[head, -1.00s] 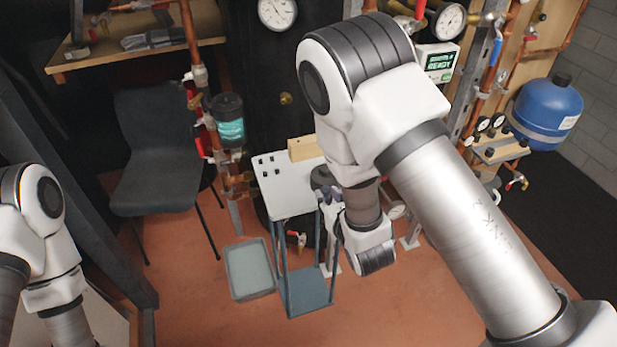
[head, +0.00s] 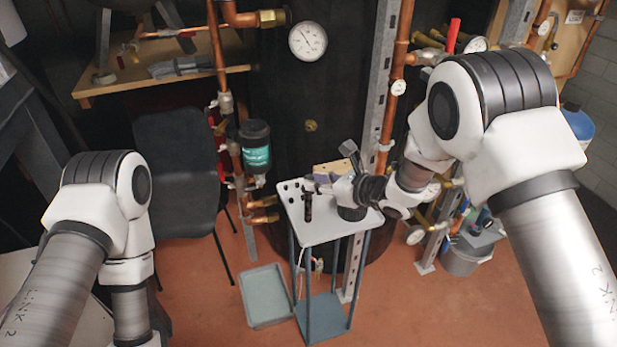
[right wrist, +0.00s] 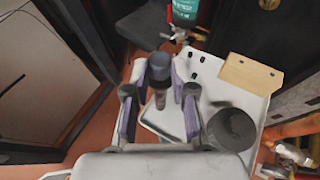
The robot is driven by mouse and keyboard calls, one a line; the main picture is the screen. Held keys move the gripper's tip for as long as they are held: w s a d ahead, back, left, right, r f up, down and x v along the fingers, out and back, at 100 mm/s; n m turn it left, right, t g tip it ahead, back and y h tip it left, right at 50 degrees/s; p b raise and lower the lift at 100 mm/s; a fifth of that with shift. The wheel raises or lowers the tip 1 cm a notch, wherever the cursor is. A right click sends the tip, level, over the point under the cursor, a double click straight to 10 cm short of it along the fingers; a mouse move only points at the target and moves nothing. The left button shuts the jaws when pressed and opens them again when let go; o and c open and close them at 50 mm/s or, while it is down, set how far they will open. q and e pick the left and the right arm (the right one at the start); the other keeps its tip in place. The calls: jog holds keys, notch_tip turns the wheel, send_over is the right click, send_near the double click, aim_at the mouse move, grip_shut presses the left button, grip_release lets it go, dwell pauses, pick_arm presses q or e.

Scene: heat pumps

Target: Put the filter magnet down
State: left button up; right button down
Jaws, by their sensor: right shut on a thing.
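The filter magnet (head: 308,207), a dark slim rod, hangs roughly upright from my right gripper (head: 318,184) over the left part of the white stand top (head: 322,232). I cannot tell whether its lower end touches the top. In the right wrist view, the magnet (right wrist: 160,68) has a dark round cap and a brownish shaft between the purple-padded fingers of the right gripper (right wrist: 159,88). The right gripper is shut on it. My left arm shows at the left of the head view, but its gripper is out of view.
A dark cup (head: 351,211) stands on the stand top, right of the magnet; a wooden block (head: 333,167) lies at its back edge. Small dark holes mark the left corner. A grey tray (head: 266,296) lies on the floor. Copper pipes and a dark filter housing (head: 255,145) stand behind.

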jog(key=w+f, duration=0.1)
jog(key=w, duration=0.1)
jog(key=w+a+f+p, duration=0.1)
jog(key=w+f, duration=0.1)
jog(key=w, duration=0.1)
jog(key=w+f+p, duration=0.1)
jog(key=w, duration=0.1)
jog(key=shift+w+a+f, duration=0.15)
jog(key=shift+a+f, duration=0.15)
jog(key=shift+a, duration=0.1)
pick_arm(q)
notch_tip(320, 180, up, 3)
jog(key=shift+f, duration=0.1)
pick_arm(e)
jog(key=c, duration=0.9)
grip_release()
jog(key=shift+c, duration=0.2)
pick_arm(q)
jog(key=shift+f+b, duration=0.85)
jog(key=shift+f, duration=0.05)
pick_arm(e)
jog(key=v, duration=1.2)
jog(key=shift+r, duration=0.15)
